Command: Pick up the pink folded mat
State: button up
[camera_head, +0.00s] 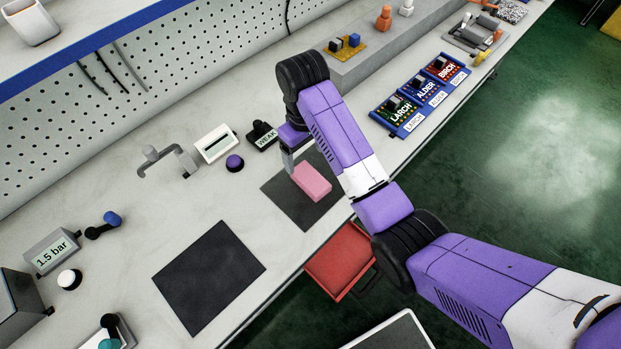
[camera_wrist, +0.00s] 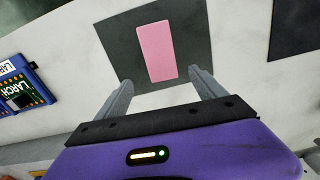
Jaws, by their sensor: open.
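The pink folded mat (camera_head: 311,182) is a small pink block lying on a dark square mat (camera_head: 286,199) on the workbench. In the wrist view the pink folded mat (camera_wrist: 156,53) shows whole, ahead of my gripper, with its long side running away from me. My gripper (camera_wrist: 160,78) is open and empty, its two grey fingers apart, one on either side of the pink mat's line. In the head view my gripper (camera_head: 289,165) is beside the pink mat, at its upper left, partly hidden by my purple arm. No contact with the pink mat shows.
A second dark mat (camera_head: 209,277) lies nearer on the bench. A white display box (camera_head: 216,144), a purple knob (camera_head: 234,163) and a black "WEAK" sign (camera_head: 263,137) stand close by. Labelled circuit boards (camera_head: 420,95) lie right. A red tray (camera_head: 340,262) is below the bench edge.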

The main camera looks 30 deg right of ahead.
aim_at(307, 174)
jog(key=f, duration=0.2)
jog(key=f+p, duration=0.1)
jog(key=f, duration=0.1)
jog(key=s+f, duration=0.1)
jog(key=f, duration=0.1)
jog(key=shift+p, duration=0.3)
jog(key=shift+f, duration=0.65)
jog(key=c, duration=1.6)
jog(key=shift+r, duration=0.2)
